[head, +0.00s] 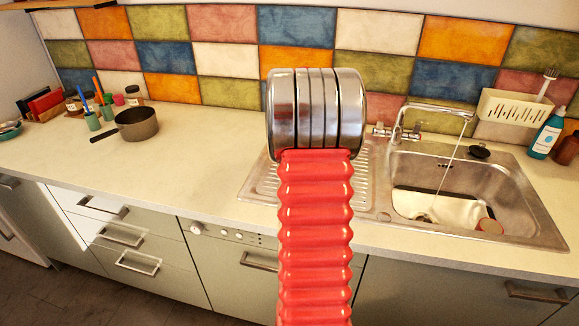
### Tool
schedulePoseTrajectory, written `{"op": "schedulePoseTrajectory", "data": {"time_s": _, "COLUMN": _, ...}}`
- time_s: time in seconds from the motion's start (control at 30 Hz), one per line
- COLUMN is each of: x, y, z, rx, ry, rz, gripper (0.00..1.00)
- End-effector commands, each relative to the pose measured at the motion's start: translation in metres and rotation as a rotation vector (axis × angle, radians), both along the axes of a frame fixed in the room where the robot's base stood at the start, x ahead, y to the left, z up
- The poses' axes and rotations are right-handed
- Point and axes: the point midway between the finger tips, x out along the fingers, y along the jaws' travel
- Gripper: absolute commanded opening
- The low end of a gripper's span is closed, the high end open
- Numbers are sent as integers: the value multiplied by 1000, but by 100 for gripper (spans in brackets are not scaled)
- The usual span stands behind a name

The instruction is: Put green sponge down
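No green sponge can be made out in the head view. My red ribbed arm (315,230) rises up the middle of the picture, with a shiny metal joint (316,112) at its top. My gripper is not visible, so its state and anything in it are hidden. The arm covers the middle of the pale counter (205,165) and part of the sink's drainboard (262,185).
The metal sink (520,205) holds a white object (450,208) and a small red round one (489,226); water runs from the tap (398,122). A pot (138,124) stands left; a teal bottle (546,136) and white rack (512,108) right. The left-middle counter is clear.

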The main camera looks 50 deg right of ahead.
Motion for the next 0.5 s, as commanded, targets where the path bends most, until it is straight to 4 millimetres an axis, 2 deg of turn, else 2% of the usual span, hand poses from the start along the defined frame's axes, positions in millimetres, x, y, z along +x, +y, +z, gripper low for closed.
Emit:
{"op": "schedulePoseTrajectory", "data": {"time_s": 0.4, "x": 0, "y": 0, "z": -6, "rx": 0, "ry": 0, "rz": 0, "gripper": 29}}
{"op": "schedulePoseTrajectory", "data": {"time_s": 0.43, "x": 0, "y": 0, "z": -6, "rx": 0, "ry": 0, "rz": 0, "gripper": 49}}
{"op": "schedulePoseTrajectory", "data": {"time_s": 0.5, "x": 0, "y": 0, "z": -6, "rx": 0, "ry": 0, "rz": 0, "gripper": 54}}
